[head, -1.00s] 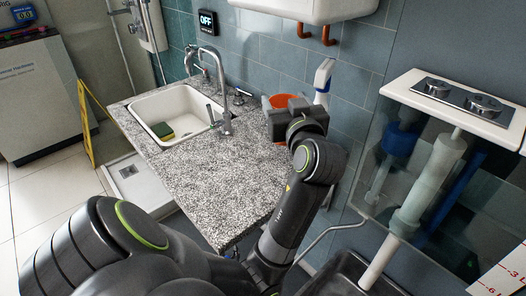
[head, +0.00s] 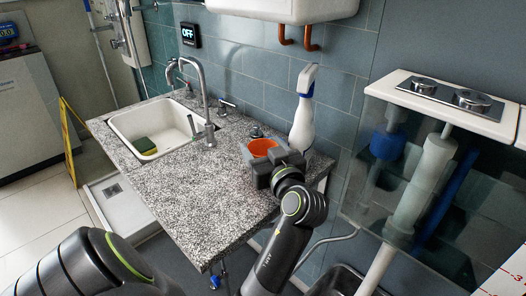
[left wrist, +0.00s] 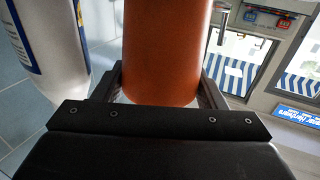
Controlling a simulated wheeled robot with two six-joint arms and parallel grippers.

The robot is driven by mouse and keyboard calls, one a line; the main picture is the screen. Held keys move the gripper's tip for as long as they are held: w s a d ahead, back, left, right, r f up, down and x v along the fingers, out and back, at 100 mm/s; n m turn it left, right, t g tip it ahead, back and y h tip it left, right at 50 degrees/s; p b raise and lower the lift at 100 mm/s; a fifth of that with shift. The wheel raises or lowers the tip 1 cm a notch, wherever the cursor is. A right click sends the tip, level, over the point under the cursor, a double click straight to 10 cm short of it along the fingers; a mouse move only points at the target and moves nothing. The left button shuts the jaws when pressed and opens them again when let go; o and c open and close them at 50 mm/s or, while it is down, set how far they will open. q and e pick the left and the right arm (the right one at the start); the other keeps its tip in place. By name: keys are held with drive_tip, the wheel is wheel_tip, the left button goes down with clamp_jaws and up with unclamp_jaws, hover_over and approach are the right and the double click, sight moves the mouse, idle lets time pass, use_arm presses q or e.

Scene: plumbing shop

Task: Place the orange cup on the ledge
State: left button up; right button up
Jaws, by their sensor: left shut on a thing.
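The orange cup (head: 262,146) is at the back right corner of the speckled stone counter in the head view, its opening upward. My left gripper (head: 270,168) is shut on it from the near right side. In the left wrist view the cup's orange wall (left wrist: 165,50) stands between the two fingers of my left gripper (left wrist: 160,92). I cannot tell whether its base touches the counter. A white ledge (head: 387,87) carrying two round metal fittings is on the right, apart from the cup. My right gripper is not in view.
A white spray bottle (head: 303,125) stands close behind the cup, also at the left in the wrist view (left wrist: 50,40). The counter (head: 195,195) is clear in front. A sink (head: 130,123) and tall tap (head: 205,100) lie left. A clear tank with pipes (head: 433,160) is below the ledge.

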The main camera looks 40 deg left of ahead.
use_arm(q)
drive_tip(key=shift+f, duration=0.3)
drive_tip(key=o, duration=1.2)
drive_tip(key=shift+r, duration=0.1)
